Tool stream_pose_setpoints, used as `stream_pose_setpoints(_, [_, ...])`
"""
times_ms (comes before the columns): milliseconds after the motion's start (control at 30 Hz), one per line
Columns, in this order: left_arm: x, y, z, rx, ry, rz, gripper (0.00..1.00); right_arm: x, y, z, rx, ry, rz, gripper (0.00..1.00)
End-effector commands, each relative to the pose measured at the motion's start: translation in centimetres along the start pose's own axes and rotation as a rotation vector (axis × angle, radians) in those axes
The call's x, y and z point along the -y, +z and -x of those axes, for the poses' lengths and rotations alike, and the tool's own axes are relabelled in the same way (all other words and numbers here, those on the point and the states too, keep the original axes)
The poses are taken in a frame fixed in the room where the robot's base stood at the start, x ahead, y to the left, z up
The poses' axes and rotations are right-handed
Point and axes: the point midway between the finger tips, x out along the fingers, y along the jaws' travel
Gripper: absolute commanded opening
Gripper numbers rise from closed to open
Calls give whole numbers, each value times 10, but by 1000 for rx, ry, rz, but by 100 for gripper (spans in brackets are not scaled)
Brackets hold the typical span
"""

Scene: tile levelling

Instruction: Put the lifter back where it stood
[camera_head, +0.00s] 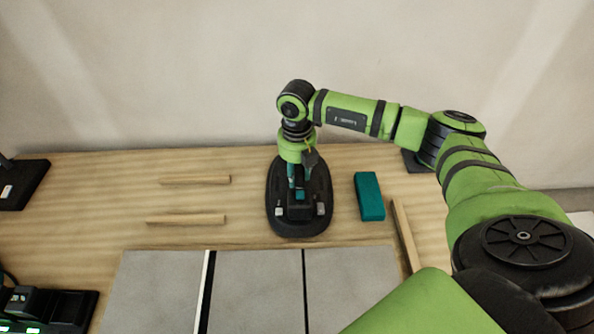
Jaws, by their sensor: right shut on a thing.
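My right arm comes in from the right, and my right gripper (299,185) points down at the middle of the table. It is shut on the lifter (299,208), a dark piece with small grey tabs at its sides. The lifter is at a black oval base (300,230) on the wooden table. The gripper hides its upper part, and I cannot tell whether the lifter rests on the base or is just above it. My left gripper is not in view.
Grey tiles (255,290) lie at the front, with gaps between them. A teal block (369,196) and a wooden strip (405,235) are to the right. Two wooden strips (195,180) (186,219) lie left. A black device (45,305) with green lights is front left.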

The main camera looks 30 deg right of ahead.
Motion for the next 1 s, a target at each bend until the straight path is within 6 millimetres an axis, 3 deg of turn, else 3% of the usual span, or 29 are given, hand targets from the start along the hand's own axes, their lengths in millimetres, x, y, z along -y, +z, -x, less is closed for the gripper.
stream_pose_setpoints(200, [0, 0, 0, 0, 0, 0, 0, -1, 1, 2, 3, 3, 0, 0])
stream_pose_setpoints(233, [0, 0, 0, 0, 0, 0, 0, -1, 1, 2, 3, 4, 0, 43])
stream_pose_setpoints(300, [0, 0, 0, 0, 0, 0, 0, -1, 1, 2, 3, 3, 0, 62])
stream_pose_setpoints(667, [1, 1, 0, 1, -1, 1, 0, 0, 0, 1, -2, -1, 0, 62])
stream_pose_setpoints(833, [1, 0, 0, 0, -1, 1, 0, 0, 0, 23, 2, 2, 1, 62])
stream_pose_setpoints(1000, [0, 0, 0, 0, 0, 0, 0, -1, 1, 61, 5, 4, 0, 62])
